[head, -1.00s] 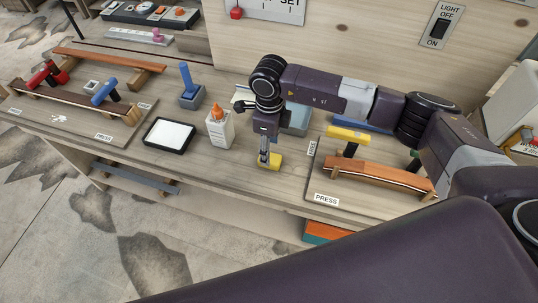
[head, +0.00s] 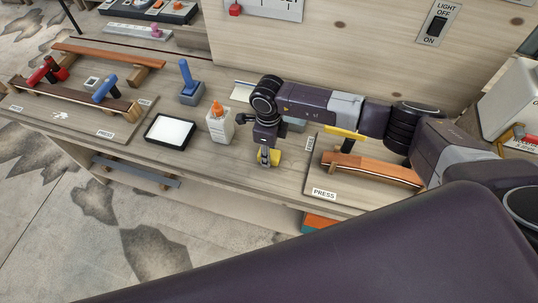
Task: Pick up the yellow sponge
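The yellow sponge (head: 275,158) lies on the wooden bench, right of the white glue bottle and left of the right-hand board. My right arm comes in from the right, and its gripper (head: 264,157) points down at the sponge. A finger overlaps the sponge's left side in the head view, and part of the sponge is hidden behind it. I cannot tell whether the fingers are closed on it. My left gripper is not in view.
A glue bottle with an orange tip (head: 219,123) and a black-rimmed white pad (head: 170,132) stand to the left. A blue-handled tool (head: 188,82) stands behind them. At right, a board labelled PRESS (head: 324,194) carries a curved wooden piece (head: 372,168).

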